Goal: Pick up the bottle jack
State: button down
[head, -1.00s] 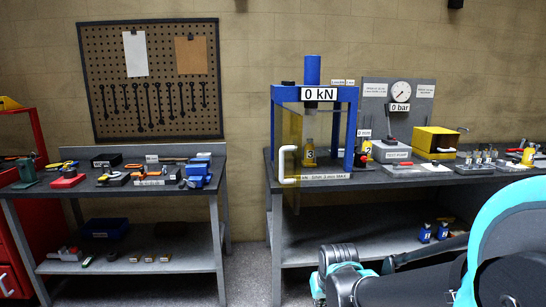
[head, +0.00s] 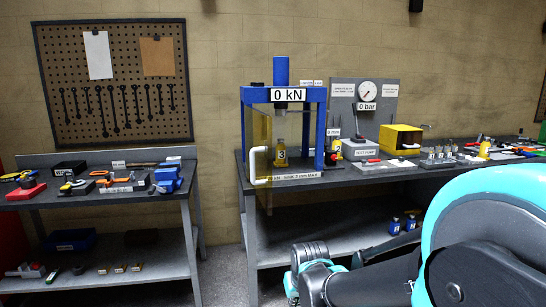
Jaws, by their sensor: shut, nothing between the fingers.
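Several yellow jack-like bodies show in the head view; I cannot tell which one the task means. One marked 3 (head: 280,153) stands upright inside the blue press frame (head: 321,125), behind its clear front. One marked 2 (head: 335,148) stands just right of the frame. A third yellow body (head: 484,148) with a red part stands farther right on the bench. My arm fills the lower right, in front of the bench.
The long bench (head: 395,172) also carries a test pump (head: 363,149), a gauge panel (head: 365,110) and a yellow box (head: 400,138). A left bench (head: 130,205) holds tools and a blue vise (head: 168,178). Floor shows between the benches (head: 225,275).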

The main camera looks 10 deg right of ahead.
aim_at(282, 160)
jog(key=i+l, duration=0.6)
jog(key=i, duration=0.15)
